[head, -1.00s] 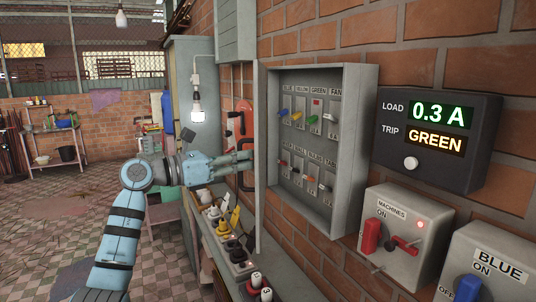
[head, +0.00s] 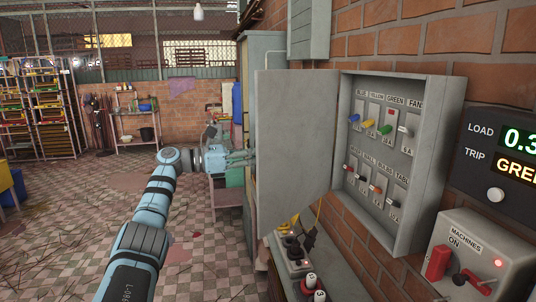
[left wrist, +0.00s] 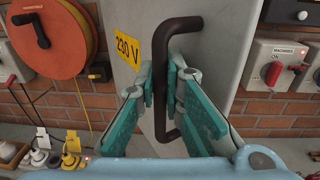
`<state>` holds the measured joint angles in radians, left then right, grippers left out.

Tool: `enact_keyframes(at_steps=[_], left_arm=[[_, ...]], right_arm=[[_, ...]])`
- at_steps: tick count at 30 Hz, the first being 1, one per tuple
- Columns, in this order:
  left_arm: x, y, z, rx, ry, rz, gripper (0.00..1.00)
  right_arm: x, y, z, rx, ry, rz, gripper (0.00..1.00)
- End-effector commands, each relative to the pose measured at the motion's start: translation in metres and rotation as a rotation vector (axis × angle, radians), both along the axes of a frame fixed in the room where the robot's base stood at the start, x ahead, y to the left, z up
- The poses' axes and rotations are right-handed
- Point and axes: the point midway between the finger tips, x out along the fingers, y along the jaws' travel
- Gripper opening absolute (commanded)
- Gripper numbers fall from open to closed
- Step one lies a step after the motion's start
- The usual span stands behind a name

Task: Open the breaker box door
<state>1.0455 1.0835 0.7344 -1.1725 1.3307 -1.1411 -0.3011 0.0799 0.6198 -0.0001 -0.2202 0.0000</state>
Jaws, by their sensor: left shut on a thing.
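The breaker box (head: 400,165) is on the brick wall at the right in the head view, with several coloured switches showing inside. Its grey door (head: 298,150) stands open, swung out to the left of the box. My left gripper (head: 248,158) is at the door's outer left side in the head view, its fingertips partly hidden by the door edge. In the left wrist view the gripper (left wrist: 163,92) is shut around the dark door handle (left wrist: 163,65), beside a yellow 230 V label (left wrist: 128,47). My right gripper is not in view.
A load display (head: 500,150) and a machines switch box (head: 475,255) are on the wall to the right. A bench with plugs (head: 297,262) runs below the door. An orange cable reel (left wrist: 45,38) hangs on the wall.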

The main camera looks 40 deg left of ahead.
Motion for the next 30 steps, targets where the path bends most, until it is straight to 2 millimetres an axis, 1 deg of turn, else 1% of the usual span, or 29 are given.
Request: enact_keyframes(at_steps=[6,7,10,20,23,26,30], left_arm=[[0.001,-0.001,-0.001,0.0,0.001,-0.003,0.0],[0.001,-0.002,-0.001,0.0,0.002,-0.003,0.13],[0.002,-0.002,-0.001,0.0,0.001,-0.003,0.29],[0.0,0.0,-0.001,0.0,0.001,-0.001,0.3],[-0.01,0.006,-0.002,0.001,0.004,0.001,0.3],[-0.031,0.018,-0.002,0.003,0.007,0.004,0.3],[-0.065,0.038,-0.002,0.001,0.008,0.003,0.3]], right_arm=[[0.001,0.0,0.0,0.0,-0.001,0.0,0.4],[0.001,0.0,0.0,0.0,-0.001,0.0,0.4],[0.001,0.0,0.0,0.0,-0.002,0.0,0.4],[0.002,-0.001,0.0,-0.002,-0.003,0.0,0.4],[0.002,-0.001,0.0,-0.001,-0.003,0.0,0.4],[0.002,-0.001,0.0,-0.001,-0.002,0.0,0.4],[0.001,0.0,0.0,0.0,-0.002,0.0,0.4]])
